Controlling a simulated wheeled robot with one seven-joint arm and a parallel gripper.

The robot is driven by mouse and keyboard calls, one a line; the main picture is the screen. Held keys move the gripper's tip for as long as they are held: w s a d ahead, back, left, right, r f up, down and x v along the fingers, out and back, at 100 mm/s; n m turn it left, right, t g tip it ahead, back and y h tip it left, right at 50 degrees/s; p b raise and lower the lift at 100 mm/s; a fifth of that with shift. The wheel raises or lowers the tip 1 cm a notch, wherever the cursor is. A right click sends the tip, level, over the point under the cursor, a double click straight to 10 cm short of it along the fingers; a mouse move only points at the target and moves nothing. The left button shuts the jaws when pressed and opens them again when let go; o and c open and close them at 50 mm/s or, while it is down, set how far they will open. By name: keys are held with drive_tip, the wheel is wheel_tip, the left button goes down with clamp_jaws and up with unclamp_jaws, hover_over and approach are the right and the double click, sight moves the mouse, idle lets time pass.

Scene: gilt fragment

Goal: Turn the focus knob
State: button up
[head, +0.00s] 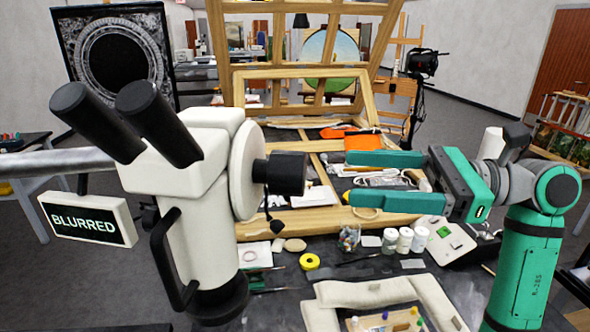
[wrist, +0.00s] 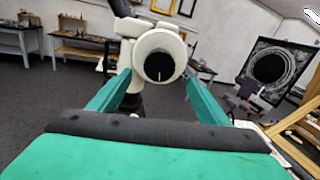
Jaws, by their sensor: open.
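The focus knob (head: 286,173) is a black cylinder on the right side of the white microscope head (head: 185,150). In the wrist view the knob (wrist: 160,66) faces me end-on, with a pale vertical line on its face and a white disc around it. My gripper (head: 350,178) is open and empty, to the right of the knob and pointing at it. A gap shows between the fingertips and the knob in the head view. In the wrist view the two green fingers (wrist: 157,88) lie left and right, slightly below the knob. A sign (head: 87,219) beside the microscope reads BLURRED.
A dark table (head: 270,311) below holds jars (head: 405,240), a yellow tape roll (head: 309,261) and a padded cream frame (head: 375,291). A large wooden frame (head: 240,97) stands behind. A dark screen with a ring pattern (head: 157,72) stands at the back left.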

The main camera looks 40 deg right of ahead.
sight(298, 173)
drive_tip(key=x, duration=1)
drive_tip(key=shift+w+a, duration=0.15)
drive_tip(key=shift+a, duration=0.05)
drive_tip(key=shift+c, duration=0.3)
drive_tip(key=c, duration=1)
